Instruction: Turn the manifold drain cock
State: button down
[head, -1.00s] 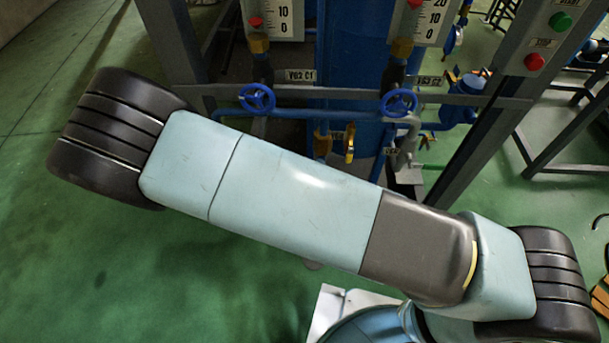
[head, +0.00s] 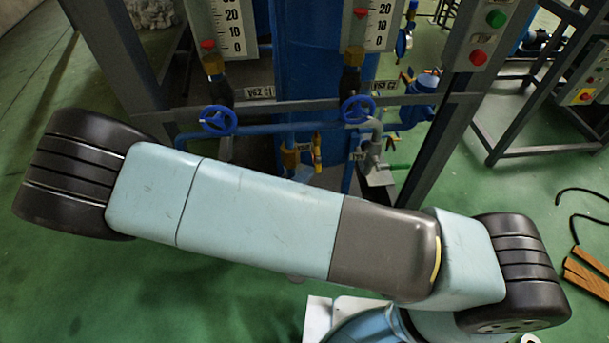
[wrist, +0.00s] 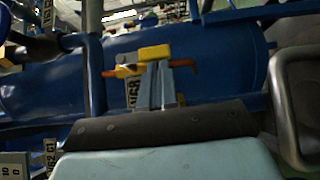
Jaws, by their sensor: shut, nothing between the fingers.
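A small cock with a yellow handle (head: 317,153) hangs below the blue manifold pipe (head: 270,128) in the head view, just beyond my arm. In the wrist view, a yellow piece (wrist: 155,52) with orange-red ends to its left and right sits at the tips of my gripper (wrist: 159,72). I take it to be the drain cock. My grey fingers are shut, with nothing held between them. They point at the yellow piece and overlap it in the picture; whether they touch it I cannot tell. My arm hides the gripper in the head view.
Two blue handwheels (head: 218,120) (head: 357,110) stand above the pipe, under scaled gauges. A grey frame post (head: 440,130) and a grey bent pipe (head: 375,135) are to the right. Green floor is clear at left.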

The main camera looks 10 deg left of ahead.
jog(key=shift+d+f+n+t+h, duration=0.3)
jog(key=shift+n+t, duration=0.1)
jog(key=shift+n, duration=0.1)
jog(key=shift+w+d+f+n+t+h, duration=0.1)
jog(key=shift+d+f+n+t+h, duration=0.1)
jog(key=shift+d+n+t, duration=0.35)
jog(key=shift+w+d+f+n+t+h, duration=0.1)
jog(key=shift+d+f+n+t, duration=0.1)
jog(key=shift+n+t, duration=0.6)
jog(key=shift+d, duration=0.2)
jog(key=shift+w+d, duration=0.1)
send_near(319, 172)
jog(key=v, duration=0.6)
jog(key=shift+r, duration=0.2)
